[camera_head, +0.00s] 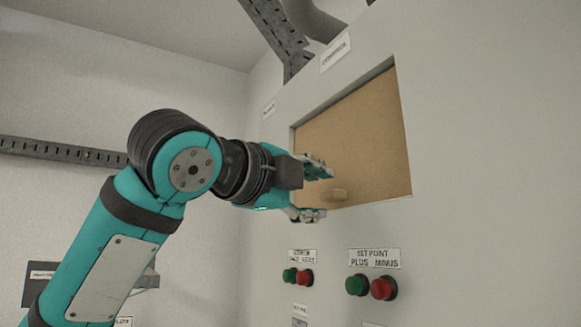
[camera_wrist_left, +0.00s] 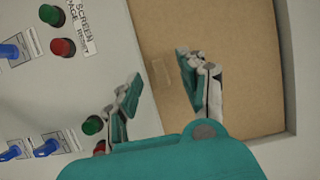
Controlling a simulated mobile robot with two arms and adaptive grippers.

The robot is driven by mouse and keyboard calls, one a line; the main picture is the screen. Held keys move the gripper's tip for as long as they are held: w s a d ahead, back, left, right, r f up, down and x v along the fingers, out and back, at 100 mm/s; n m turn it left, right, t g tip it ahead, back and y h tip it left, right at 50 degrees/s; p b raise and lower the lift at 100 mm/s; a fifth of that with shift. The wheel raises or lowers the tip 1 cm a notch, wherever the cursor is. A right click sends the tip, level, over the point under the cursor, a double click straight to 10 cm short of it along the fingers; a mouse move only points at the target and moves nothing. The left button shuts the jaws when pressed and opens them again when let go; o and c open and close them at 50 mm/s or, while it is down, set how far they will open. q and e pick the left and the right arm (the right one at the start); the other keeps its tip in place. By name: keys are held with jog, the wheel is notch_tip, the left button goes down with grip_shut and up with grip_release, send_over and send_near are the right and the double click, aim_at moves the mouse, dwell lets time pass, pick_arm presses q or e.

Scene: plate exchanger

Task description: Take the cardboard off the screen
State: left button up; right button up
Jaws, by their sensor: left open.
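The brown cardboard (camera_head: 365,140) fills the recessed screen opening in the grey panel, and the screen behind it is hidden. A small tab or handle (camera_head: 340,194) sticks out near its lower edge. My left gripper (camera_head: 322,193) is open in front of the cardboard's lower left part, its fingers around the height of the tab. In the left wrist view the cardboard (camera_wrist_left: 235,40) lies at the right, and the tab (camera_wrist_left: 161,72) shows ahead between the open fingers of the left gripper (camera_wrist_left: 157,92), apart from both. My right gripper is not in view.
Below the opening are green and red buttons (camera_head: 298,276) for the screen and another pair (camera_head: 370,287) labelled setpoint. Blue switches (camera_wrist_left: 14,50) show in the left wrist view. A metal cable tray (camera_head: 62,151) runs along the left wall.

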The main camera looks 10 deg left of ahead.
pick_arm(q)
jog(key=shift+x, duration=0.8)
jog(key=shift+s, duration=0.1)
jog(key=shift+c, duration=0.2)
grip_shut()
jog(key=shift+r, duration=0.35)
jog(key=shift+a, duration=0.1)
jog(key=shift+s+a, duration=0.3)
jog(key=shift+a, duration=0.05)
dwell(0.4)
jog(key=shift+s+a, duration=0.15)
jog(key=shift+a, duration=0.05)
dwell(0.4)
